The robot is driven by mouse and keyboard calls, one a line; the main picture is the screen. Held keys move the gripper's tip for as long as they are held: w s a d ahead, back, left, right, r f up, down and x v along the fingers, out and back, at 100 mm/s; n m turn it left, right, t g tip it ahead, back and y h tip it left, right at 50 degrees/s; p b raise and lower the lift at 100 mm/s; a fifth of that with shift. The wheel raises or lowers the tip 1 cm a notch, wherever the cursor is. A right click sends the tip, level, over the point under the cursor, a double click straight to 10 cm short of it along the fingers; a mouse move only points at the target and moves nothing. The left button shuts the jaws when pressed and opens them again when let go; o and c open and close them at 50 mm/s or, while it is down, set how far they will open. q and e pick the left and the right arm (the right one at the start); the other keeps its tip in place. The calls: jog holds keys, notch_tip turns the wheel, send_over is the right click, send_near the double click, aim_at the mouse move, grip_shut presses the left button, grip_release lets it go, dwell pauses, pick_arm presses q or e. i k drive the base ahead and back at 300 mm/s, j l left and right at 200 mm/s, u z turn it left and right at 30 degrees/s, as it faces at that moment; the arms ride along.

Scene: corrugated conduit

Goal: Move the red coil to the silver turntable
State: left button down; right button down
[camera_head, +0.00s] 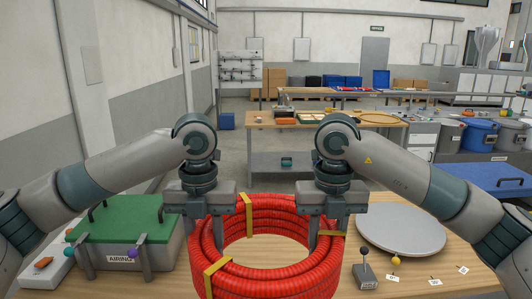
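The red coil (275,285) is a thick ring of corrugated conduit with yellow tape bands, at the front middle. Its lower front is cut off by the frame. My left gripper (212,220) is at the coil's left wall and my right gripper (327,222) at its right wall. Each has its fingers apart and pointing down. A right finger reaches inside the ring; the coil hides parts of the other fingertips. I cannot tell whether either grips firmly. The silver turntable (400,229) is a flat, empty grey disc on the table to the right of the coil.
The wooden table (440,270) carries a green-topped box (122,219) with coloured knobs at left. A black-knobbed lever (365,268) and a yellow knob (396,261) stand before the turntable, near small labels. A blue surface (485,182) lies beyond at right.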

aim_at(403, 228)
jog(key=i+l, duration=0.2)
jog(key=l, duration=0.2)
jog(key=i+l, duration=0.2)
jog(key=l, duration=0.15)
jog(key=i+l, duration=0.2)
jog(key=l, duration=0.2)
jog(key=i+l, duration=0.2)
jog(key=l, duration=0.15)
jog(key=i+l, duration=0.2)
jog(key=l, duration=0.2)
jog(key=i+l, duration=0.2)
jog(key=l, duration=0.2)
jog(key=i+l+u, duration=0.1)
jog(key=l, duration=0.25)
jog(key=i+l, duration=0.3)
jog(key=l, duration=0.1)
